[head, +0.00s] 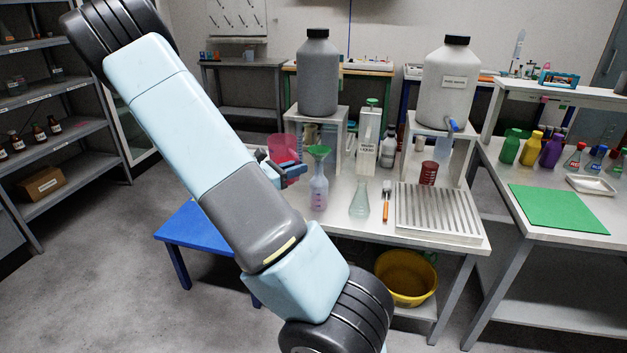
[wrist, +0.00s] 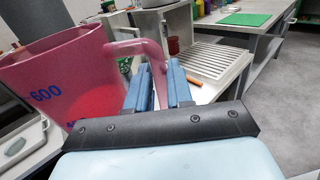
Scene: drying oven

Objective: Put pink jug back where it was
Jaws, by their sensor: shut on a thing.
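The pink jug (head: 283,147) is see-through, with a blue 600 mark on its side in the wrist view (wrist: 52,75). My gripper (head: 284,173) is shut on the jug's handle; the blue fingers also show in the wrist view (wrist: 160,82), with the handle between them. A deeper pink patch low in the jug looks like liquid, but I cannot tell for sure. In the head view the jug is just left of a green funnel (head: 319,153) in a flask (head: 319,191) with pink contents. My arm and gripper hide part of the jug and the table's left side.
The white table (head: 345,225) also holds an empty-looking conical flask (head: 360,199), a brush (head: 386,200), a ribbed metal drainer (head: 440,210) and a dark red cup (head: 428,173). Large grey (head: 318,77) and white (head: 447,85) canisters stand on raised stands behind. A blue low table (head: 195,226) is at left.

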